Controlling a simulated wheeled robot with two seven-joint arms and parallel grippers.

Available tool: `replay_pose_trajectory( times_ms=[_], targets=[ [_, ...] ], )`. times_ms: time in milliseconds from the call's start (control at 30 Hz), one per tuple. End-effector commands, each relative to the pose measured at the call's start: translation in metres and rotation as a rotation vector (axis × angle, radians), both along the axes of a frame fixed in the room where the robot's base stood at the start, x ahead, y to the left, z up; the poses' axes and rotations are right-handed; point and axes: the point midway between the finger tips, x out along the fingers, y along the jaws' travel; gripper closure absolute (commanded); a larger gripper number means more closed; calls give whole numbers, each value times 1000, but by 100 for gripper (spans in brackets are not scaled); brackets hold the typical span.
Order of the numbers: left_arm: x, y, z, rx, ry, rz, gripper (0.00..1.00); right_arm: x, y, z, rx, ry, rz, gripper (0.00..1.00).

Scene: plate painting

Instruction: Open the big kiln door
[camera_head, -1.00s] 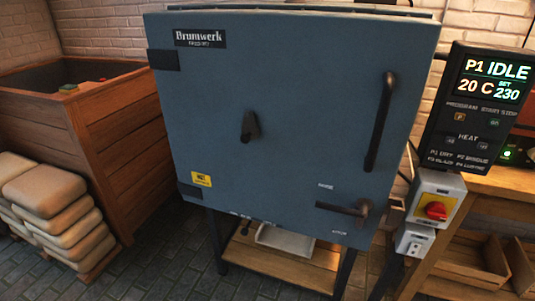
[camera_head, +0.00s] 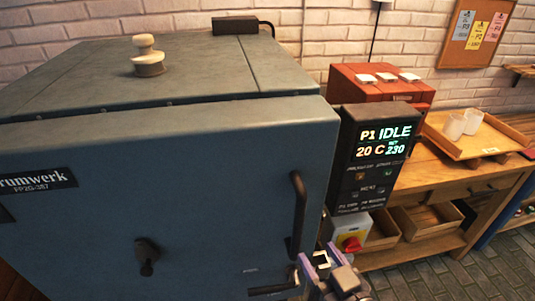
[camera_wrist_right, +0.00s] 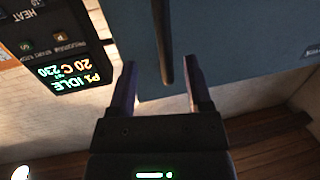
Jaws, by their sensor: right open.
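The big blue-grey kiln's door (camera_head: 210,190) fills the left of the head view and looks shut. Its dark vertical handle (camera_head: 298,215) is near the door's right edge, and a latch lever (camera_head: 273,289) lies roughly level below it. My right gripper (camera_head: 321,261) is open, just right of the handle's lower end in the head view. In the right wrist view the handle (camera_wrist_right: 162,40) shows between the open fingertips of the right gripper (camera_wrist_right: 160,68). I cannot tell whether they touch it. My left gripper is not in view.
The control panel (camera_head: 372,150), reading P1 IDLE, stands just right of the door, with a red-yellow switch box (camera_head: 350,232) below it. A wooden bench (camera_head: 468,182) with a tray (camera_head: 470,140) and cups is at the right. Brick floor (camera_head: 420,275) is open at lower right.

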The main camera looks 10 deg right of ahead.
Motion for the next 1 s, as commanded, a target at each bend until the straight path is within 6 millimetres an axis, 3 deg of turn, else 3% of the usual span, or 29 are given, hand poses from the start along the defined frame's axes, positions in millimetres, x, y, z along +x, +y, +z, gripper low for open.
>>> replay_pose_trajectory(
  times_ms=[33, 100, 167, 400, 600, 933, 1000],
  targets=[
    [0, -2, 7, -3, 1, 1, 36, -1, 2, 20, 10, -32, 8, 36],
    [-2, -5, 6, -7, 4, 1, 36, 1, 4, 29, 17, -56, 13, 36],
    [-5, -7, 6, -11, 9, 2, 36, 8, 6, 30, 20, -61, 15, 36],
    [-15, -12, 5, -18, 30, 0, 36, 61, 19, 28, 18, -60, 14, 36],
    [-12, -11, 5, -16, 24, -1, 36, 88, 25, 26, 18, -56, 14, 36],
    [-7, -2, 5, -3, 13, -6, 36, 94, 27, 26, 18, -55, 14, 36],
    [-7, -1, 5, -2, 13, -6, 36, 94, 27, 26, 18, -55, 14, 49]
  ],
)
